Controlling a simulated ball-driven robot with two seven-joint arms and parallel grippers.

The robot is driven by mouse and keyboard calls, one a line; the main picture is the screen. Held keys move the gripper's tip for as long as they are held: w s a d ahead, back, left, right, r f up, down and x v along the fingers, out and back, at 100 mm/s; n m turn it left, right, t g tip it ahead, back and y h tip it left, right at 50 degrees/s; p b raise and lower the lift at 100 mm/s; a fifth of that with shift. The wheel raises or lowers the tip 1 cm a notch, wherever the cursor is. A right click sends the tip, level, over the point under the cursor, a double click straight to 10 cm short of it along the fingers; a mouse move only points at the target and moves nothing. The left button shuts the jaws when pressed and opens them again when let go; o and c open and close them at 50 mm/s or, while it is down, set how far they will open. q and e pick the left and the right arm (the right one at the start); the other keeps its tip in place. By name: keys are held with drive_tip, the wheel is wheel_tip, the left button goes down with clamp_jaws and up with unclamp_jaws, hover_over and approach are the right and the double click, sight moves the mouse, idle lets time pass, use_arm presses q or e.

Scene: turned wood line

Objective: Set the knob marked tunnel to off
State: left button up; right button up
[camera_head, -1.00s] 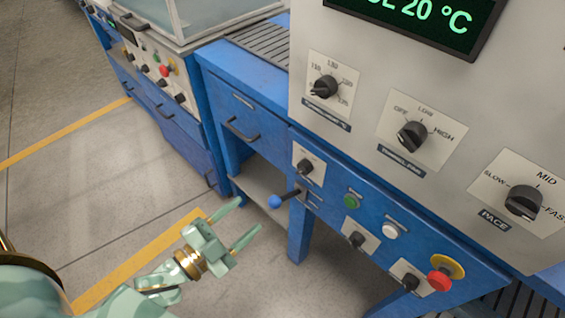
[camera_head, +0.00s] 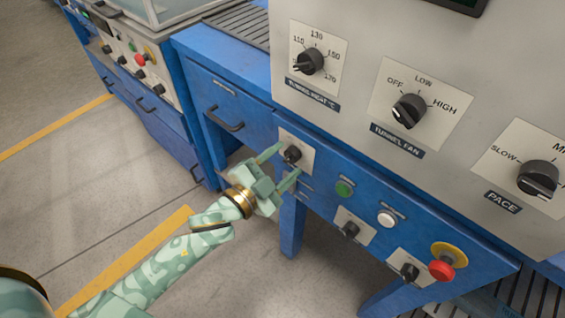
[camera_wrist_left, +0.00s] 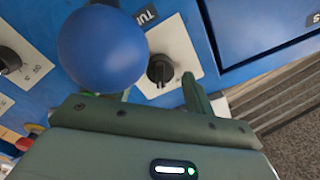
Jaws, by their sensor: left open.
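A small black knob (camera_head: 292,154) on a white plate sits at the upper left of the blue panel. In the left wrist view the knob (camera_wrist_left: 160,70) is near the middle, beside a dark label (camera_wrist_left: 147,15) of which only "TUN" shows. I cannot read its setting. My left gripper (camera_head: 286,161) is open, with its fingertips close to the knob, one on either side in the head view. I cannot tell whether they touch it. In the wrist view a blue ball (camera_wrist_left: 100,48) hides most of one finger. My right gripper is not in view.
The white panel above bears larger knobs marked tunnel heat (camera_head: 310,62), tunnel fan (camera_head: 408,111) and pace (camera_head: 538,180). On the blue panel are a green button (camera_head: 344,189), a white button (camera_head: 387,219), two more black knobs and a red emergency button (camera_head: 442,270).

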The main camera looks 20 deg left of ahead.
use_arm(q)
drive_tip(key=c, duration=1)
drive_tip(key=shift+r+n+p, duration=0.15)
drive_tip(key=shift+n+p, duration=0.15)
drive_tip(key=shift+p, duration=0.2)
drive_tip(key=shift+r+n+p, duration=0.1)
drive_tip(key=shift+n+p, duration=0.4)
drive_tip(key=shift+p, duration=0.2)
drive_tip(key=n+p, duration=0.5)
drive_tip(key=shift+p, duration=0.35)
drive_tip(key=n+p, duration=0.2)
drive_tip(key=n, duration=0.1)
drive_tip(key=shift+f+n+p, duration=0.25)
drive_tip(key=shift+n+p, duration=0.45)
drive_tip(key=shift+n, duration=0.5)
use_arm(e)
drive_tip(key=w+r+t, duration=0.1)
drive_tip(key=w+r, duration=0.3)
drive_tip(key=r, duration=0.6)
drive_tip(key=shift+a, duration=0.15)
